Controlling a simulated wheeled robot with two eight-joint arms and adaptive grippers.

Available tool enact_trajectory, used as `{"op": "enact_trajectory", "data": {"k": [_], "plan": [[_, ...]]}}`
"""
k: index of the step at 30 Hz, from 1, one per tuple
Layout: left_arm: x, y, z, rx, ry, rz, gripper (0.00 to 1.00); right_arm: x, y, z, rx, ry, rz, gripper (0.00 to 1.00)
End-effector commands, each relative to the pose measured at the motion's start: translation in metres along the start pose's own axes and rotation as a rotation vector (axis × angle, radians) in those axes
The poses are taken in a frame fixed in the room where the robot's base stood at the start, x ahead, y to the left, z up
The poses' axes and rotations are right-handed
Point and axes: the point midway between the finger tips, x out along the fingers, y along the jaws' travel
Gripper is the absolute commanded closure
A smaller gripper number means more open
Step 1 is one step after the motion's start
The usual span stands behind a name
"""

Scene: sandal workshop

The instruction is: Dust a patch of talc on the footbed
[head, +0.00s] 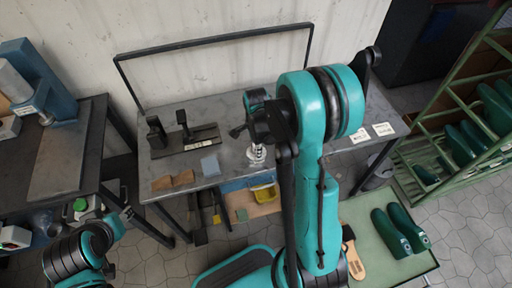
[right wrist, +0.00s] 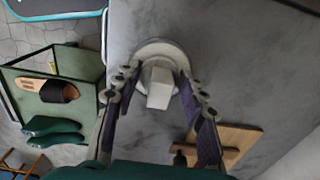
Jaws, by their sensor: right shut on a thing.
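My right gripper (head: 256,134) is low over the grey bench (head: 225,115). In the right wrist view its two fingers (right wrist: 160,82) are shut on a pale, faceted container (right wrist: 158,92) with a wide round base. The container also shows in the head view as a small pale shape (head: 256,153) below the gripper. I cannot tell if it touches the bench. A tan footbed with a black strap (head: 354,262) lies on the green-topped table at lower right; it also shows in the right wrist view (right wrist: 48,90). My left gripper is not in view.
A blue-grey block (head: 210,165), brown pieces (head: 182,178) and a black stand (head: 190,135) are on the bench. Green shoe forms (head: 398,230) lie beside the footbed. A wooden board (right wrist: 232,142) shows in the right wrist view. A green rack (head: 455,95) stands right.

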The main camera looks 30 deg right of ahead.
Motion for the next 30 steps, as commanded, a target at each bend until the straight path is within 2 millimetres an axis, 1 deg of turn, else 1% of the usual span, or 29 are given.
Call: {"op": "enact_trajectory", "data": {"k": [11,14,30], "plan": [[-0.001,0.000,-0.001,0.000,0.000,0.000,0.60,-0.001,0.001,0.000,0.000,-0.001,0.002,0.82],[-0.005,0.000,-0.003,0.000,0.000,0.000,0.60,-0.007,0.001,0.000,0.000,-0.001,0.002,0.82],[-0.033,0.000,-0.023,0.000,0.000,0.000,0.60,-0.054,0.000,0.000,0.000,0.000,0.001,0.82]]}}
